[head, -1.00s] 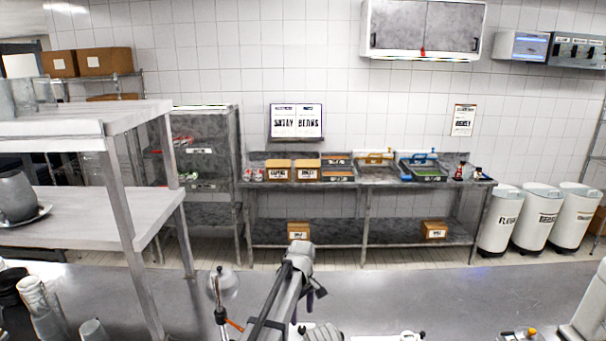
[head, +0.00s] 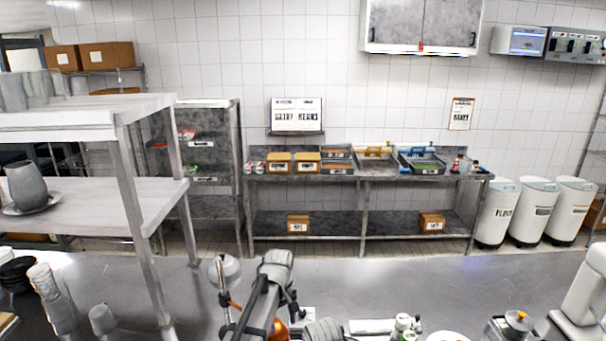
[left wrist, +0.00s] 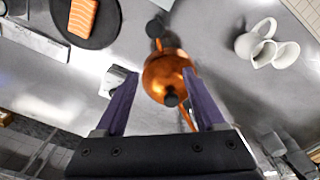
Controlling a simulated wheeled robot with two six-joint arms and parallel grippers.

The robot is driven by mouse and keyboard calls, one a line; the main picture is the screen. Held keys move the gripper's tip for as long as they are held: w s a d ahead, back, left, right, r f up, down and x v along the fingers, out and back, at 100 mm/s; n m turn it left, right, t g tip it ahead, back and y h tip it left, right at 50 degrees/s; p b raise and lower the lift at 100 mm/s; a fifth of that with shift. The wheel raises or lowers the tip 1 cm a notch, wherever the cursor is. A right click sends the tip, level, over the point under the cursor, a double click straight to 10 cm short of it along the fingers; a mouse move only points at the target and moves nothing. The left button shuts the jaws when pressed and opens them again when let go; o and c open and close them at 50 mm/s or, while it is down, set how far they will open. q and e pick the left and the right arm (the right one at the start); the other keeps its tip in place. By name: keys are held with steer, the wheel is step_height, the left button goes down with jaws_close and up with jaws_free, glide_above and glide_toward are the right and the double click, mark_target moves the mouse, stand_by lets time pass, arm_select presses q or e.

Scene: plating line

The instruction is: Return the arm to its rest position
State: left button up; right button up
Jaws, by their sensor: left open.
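My left arm comes up from the bottom of the head view, with my left gripper (head: 294,306) low over the grey counter (head: 400,290). In the left wrist view my left gripper (left wrist: 160,78) shows two purple fingers spread apart with nothing held between them. A shiny copper pot (left wrist: 168,72) with a dark knob shows beyond and between the fingertips. A bit of copper (head: 281,330) also shows beside my arm in the head view. My right gripper is not in view.
A steel shelf unit (head: 150,205) stands close at the left. A dark round plate with a salmon piece (left wrist: 84,16) and white jugs (left wrist: 265,45) show in the left wrist view. Cups (head: 102,320) stand at lower left. The counter's middle is mostly clear.

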arm_select(q)
steer(key=s+a+m, duration=0.3)
steer(key=s+a, duration=0.3)
steer(key=s, duration=0.3)
steer(key=s+a+m, duration=0.4)
steer(key=s+a, duration=0.1)
steer(key=s, duration=0.4)
steer(key=s+d+f+m+b, duration=0.1)
steer(key=d+f+b, duration=0.2)
steer(key=f+b, duration=0.2)
steer(key=s+d+f+m+b, duration=0.1)
steer(key=s+d+f+b, duration=0.1)
steer(key=d+f+b, duration=0.2)
steer(key=s+d+f+m+y+b, duration=0.1)
steer(key=s+d+f+b, duration=0.1)
steer(key=d+f+b, duration=0.2)
step_height(320, 180, down, 3)
steer(key=shift+f+b, duration=0.15)
steer(key=shift+b, duration=1.5)
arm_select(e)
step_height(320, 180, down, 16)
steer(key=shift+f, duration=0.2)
arm_select(q)
steer(key=shift+c, duration=0.4)
